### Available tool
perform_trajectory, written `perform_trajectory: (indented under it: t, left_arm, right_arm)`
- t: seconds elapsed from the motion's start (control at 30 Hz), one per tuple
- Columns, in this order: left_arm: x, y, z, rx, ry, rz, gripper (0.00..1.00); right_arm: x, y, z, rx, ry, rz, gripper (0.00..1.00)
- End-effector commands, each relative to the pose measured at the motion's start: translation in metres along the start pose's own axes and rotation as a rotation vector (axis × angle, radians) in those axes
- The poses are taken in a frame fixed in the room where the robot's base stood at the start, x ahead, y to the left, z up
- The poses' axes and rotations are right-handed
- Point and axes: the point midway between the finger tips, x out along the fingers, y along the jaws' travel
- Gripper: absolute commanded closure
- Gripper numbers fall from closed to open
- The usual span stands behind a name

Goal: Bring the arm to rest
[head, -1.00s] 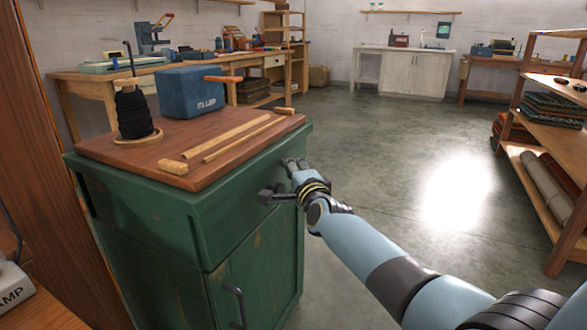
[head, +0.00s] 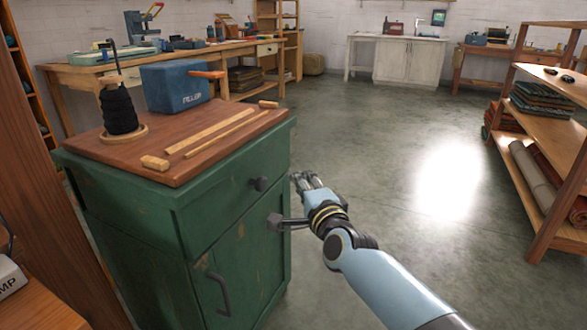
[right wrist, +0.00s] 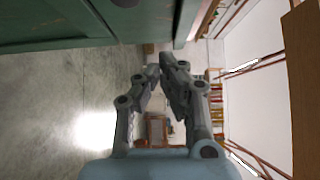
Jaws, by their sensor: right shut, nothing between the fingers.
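My right arm (head: 385,280) reaches in from the lower right of the head view. Its gripper (head: 303,182) is beside the right side of the green cabinet (head: 150,240), a little below its wooden top. The right wrist view shows the two grey fingers (right wrist: 165,72) drawn together with nothing between them, and the cabinet's green surface (right wrist: 60,22) along the upper edge of the picture. Whether the gripper touches the cabinet cannot be told. My left gripper is not in view.
On the cabinet top stand a black wool skein on a spindle (head: 119,108), a blue box (head: 174,86) and wooden strips (head: 208,132). A shelf rack (head: 545,170) stands at the right. The floor (head: 400,160) between is clear. A workbench (head: 110,74) lies behind.

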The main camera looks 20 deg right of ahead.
Motion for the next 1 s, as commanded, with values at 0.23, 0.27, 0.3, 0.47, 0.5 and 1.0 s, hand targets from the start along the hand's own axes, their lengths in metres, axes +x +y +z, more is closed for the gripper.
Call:
perform_trajectory:
  t: [0.23, 0.27, 0.3, 0.47, 0.5, 1.0]
  left_arm:
    - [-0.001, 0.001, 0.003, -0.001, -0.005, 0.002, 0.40]
    - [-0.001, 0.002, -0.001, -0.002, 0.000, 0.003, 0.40]
    - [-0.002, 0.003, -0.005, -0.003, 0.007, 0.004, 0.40]
    - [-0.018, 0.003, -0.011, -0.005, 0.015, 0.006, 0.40]
    - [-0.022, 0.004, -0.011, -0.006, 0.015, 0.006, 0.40]
    - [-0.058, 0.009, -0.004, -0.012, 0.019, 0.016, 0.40]
  right_arm:
    - [-0.014, 0.000, 0.000, 0.000, 0.000, -0.001, 1.00]
    - [-0.015, 0.000, 0.000, 0.000, 0.000, 0.000, 1.00]
    - [-0.017, 0.001, 0.000, -0.001, 0.000, 0.005, 1.00]
    - [-0.052, 0.038, -0.008, -0.027, -0.002, 0.104, 1.00]
    - [-0.066, 0.058, -0.010, -0.048, -0.007, 0.154, 1.00]
    - [-0.390, 0.314, -0.058, -0.780, -0.442, 0.942, 1.00]
